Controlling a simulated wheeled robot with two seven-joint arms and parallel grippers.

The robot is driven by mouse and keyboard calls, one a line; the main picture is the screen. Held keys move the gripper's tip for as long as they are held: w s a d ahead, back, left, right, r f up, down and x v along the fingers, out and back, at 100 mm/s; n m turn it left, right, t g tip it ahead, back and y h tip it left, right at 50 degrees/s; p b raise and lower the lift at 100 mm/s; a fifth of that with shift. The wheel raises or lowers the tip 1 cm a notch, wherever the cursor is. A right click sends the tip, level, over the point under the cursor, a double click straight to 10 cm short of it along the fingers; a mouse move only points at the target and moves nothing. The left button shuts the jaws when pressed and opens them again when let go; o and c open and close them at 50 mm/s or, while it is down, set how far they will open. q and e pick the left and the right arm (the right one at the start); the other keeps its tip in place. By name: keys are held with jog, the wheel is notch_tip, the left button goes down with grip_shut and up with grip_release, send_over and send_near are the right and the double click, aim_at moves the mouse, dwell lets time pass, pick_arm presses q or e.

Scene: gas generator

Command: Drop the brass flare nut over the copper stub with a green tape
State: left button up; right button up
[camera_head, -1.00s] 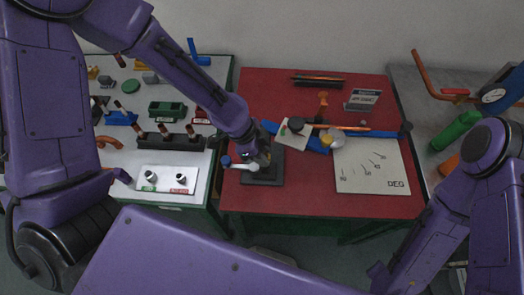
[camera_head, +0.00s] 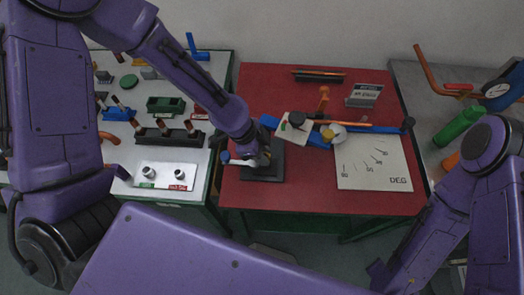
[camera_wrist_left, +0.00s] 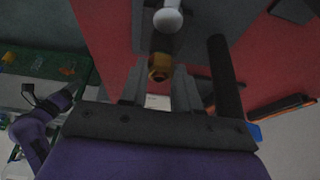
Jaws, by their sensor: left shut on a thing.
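My left gripper (camera_head: 262,160) is low over a dark square base (camera_head: 263,174) on the red table. In the left wrist view its two fingers (camera_wrist_left: 159,88) are shut on the brass flare nut (camera_wrist_left: 160,67). A pale rounded knob (camera_wrist_left: 168,17) shows just beyond the nut; I cannot tell whether they touch. In the head view the wrist hides the nut. I cannot make out green tape on any copper stub. Dark-bodied stubs with copper-coloured tops (camera_head: 189,127) stand in a rack at left. My right gripper is out of view.
A blue tool with a copper tube (camera_head: 358,128) lies behind the gripper, near a white angle sheet (camera_head: 372,172). A white tray (camera_head: 163,183) with two short cylinders and green and red labels is on the left bench. The front of the red table (camera_head: 290,200) is clear.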

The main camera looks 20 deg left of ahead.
pick_arm(q)
jog(key=o, duration=0.8)
jog(key=v, duration=1)
jog(key=shift+s+a+r, duration=0.1)
jog(key=shift+r, duration=0.15)
